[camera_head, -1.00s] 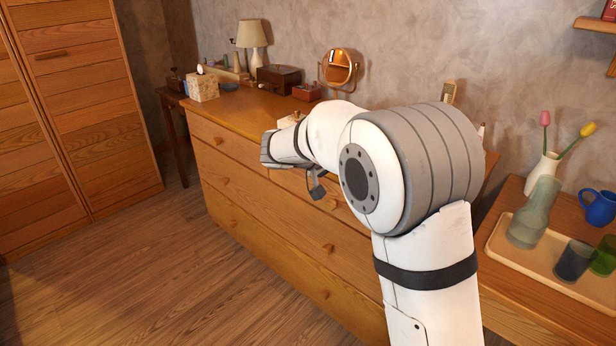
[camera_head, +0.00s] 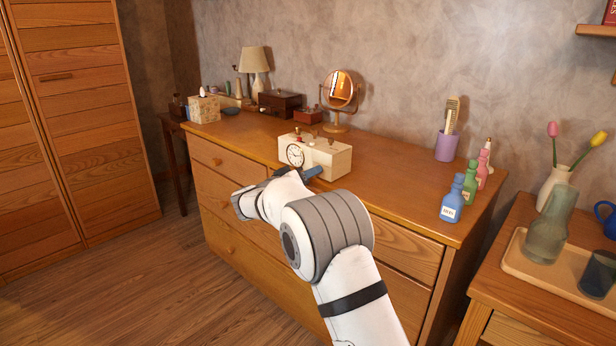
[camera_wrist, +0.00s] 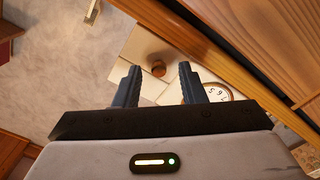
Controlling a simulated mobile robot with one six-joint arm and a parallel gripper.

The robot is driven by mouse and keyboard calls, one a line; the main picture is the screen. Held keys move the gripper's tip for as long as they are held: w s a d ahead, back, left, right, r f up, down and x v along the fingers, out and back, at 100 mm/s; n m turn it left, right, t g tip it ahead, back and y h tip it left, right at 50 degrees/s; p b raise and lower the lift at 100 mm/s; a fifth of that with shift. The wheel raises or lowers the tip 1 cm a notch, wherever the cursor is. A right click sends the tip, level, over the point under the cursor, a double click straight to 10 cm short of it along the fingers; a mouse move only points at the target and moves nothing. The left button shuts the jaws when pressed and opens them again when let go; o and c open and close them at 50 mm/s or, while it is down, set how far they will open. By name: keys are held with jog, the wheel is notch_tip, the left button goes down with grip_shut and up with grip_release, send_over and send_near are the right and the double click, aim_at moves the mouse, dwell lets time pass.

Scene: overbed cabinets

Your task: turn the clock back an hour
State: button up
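The clock (camera_head: 331,159) is a cream box with a round white face (camera_head: 295,155) at its left front, standing near the front edge of the wooden dresser. Small knobs show on its top. My gripper (camera_head: 299,173) is in front of the clock, with its dark fingers close to the front. In the wrist view the fingers (camera_wrist: 159,80) are open, and a round brown knob (camera_wrist: 158,68) on a cream panel appears between their tips. Part of the clock face (camera_wrist: 217,92) shows beside the right finger. I cannot tell whether a finger touches the clock.
The dresser top (camera_head: 385,175) is clear right of the clock. Small bottles (camera_head: 453,200) and a purple cup (camera_head: 446,146) stand at its right end. A round mirror (camera_head: 340,90), boxes and a lamp (camera_head: 255,65) stand behind and left.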

jog(key=shift+w+d, duration=0.2)
jog(key=shift+w, duration=0.05)
